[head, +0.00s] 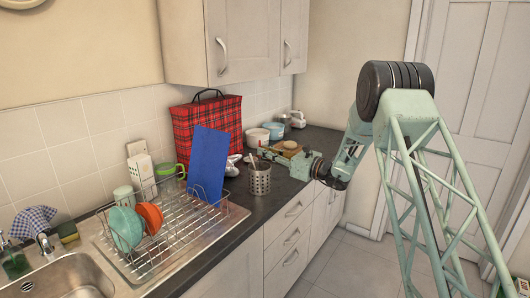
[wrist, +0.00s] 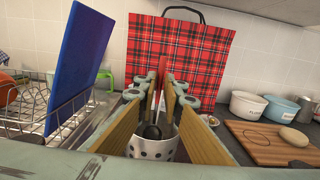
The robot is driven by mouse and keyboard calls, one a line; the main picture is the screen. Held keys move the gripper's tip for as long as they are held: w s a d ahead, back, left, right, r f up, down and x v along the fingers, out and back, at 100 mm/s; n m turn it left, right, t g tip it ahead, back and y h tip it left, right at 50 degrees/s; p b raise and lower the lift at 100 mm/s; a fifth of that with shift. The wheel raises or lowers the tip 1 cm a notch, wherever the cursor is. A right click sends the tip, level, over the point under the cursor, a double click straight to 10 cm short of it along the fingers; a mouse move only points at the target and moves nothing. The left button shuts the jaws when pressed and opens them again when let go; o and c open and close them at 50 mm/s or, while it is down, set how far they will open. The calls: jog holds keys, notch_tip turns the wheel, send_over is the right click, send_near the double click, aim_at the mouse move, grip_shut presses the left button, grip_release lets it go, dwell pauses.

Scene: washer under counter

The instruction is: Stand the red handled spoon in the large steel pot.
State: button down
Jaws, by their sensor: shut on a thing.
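A perforated steel pot (head: 260,180) stands on the dark counter near its front edge; in the wrist view the pot (wrist: 154,148) is below and between my fingers, partly hidden by them. My gripper (head: 264,156) is over the pot's rim, reaching in from the right. In the wrist view my gripper (wrist: 160,88) is shut on the red handle of the spoon (wrist: 162,66), which rises between the fingertips. A dark round utensil head (wrist: 152,132) shows at the pot's mouth. The spoon's lower end is hidden, so I cannot tell how deep it reaches.
A wire dish rack (head: 190,235) with bowls and an upright blue board (head: 208,165) stands left of the pot. A red tartan bag (head: 190,128) is behind. A wooden board (wrist: 262,140) with a roundish item, and bowls (head: 258,137), are on the right. A wall cupboard (head: 225,45) hangs above.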

dwell(0.3)
jog(key=c, duration=2.7)
grip_release()
jog(key=shift+r+p, duration=1.4)
jog(key=shift+r, duration=2.55)
jog(key=shift+r, duration=0.1)
